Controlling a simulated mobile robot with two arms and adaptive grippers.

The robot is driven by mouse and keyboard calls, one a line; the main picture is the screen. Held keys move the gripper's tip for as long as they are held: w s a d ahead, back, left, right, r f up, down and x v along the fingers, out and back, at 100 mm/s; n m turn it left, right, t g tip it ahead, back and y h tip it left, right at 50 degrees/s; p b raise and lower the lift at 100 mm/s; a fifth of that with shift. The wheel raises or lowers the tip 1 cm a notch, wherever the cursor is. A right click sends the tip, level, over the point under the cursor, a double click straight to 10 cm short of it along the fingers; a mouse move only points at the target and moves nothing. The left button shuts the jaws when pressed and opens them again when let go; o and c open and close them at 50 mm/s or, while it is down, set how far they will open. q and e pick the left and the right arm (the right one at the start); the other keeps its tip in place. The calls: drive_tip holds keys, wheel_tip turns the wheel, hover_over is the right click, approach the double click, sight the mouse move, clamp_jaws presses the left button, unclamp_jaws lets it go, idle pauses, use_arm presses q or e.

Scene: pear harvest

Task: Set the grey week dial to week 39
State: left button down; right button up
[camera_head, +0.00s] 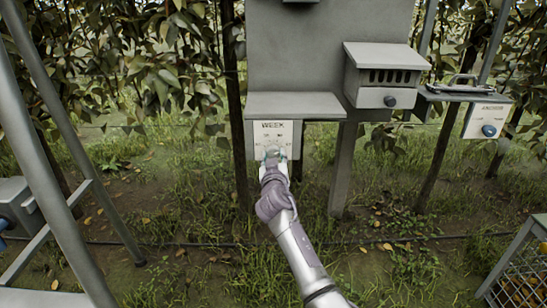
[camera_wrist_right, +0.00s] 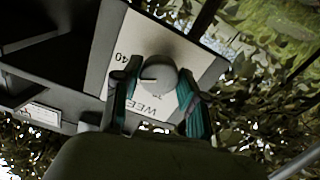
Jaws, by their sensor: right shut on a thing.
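The week dial panel (camera_head: 272,129) is a white plate headed WEEK under a grey ledge. My right gripper (camera_head: 272,157) is at the lower part of this plate and hides the dial in the head view. In the right wrist view the round grey week dial (camera_wrist_right: 160,75) sits between the two fingers of my right gripper (camera_wrist_right: 159,90), which is shut on it. A short pale mark shows on the dial. The plate appears turned in this view, with 40 readable on its left part; the other numbers are hidden or too small to read. My left gripper is not in view.
A grey slotted box (camera_head: 384,75) with a dark knob stands to the right. Beyond it is another white plate with a blue knob (camera_head: 488,130). A wire crate (camera_head: 520,270) stands at the lower right. Metal ladder legs (camera_head: 70,125) stand at the left. Grass lies below.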

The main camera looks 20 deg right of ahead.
drive_tip(key=n, duration=0.3)
drive_tip(key=shift+d+r+n+p, duration=0.1)
drive_tip(key=shift+n+p, duration=0.2)
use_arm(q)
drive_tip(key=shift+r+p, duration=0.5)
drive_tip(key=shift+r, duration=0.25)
use_arm(e)
drive_tip(key=shift+n, duration=2)
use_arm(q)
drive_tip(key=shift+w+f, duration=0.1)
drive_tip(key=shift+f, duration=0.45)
use_arm(e)
drive_tip(key=o, duration=1.2)
drive_tip(key=shift+c, duration=0.2)
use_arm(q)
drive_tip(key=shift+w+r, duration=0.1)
use_arm(e)
drive_tip(key=shift+s, duration=0.1)
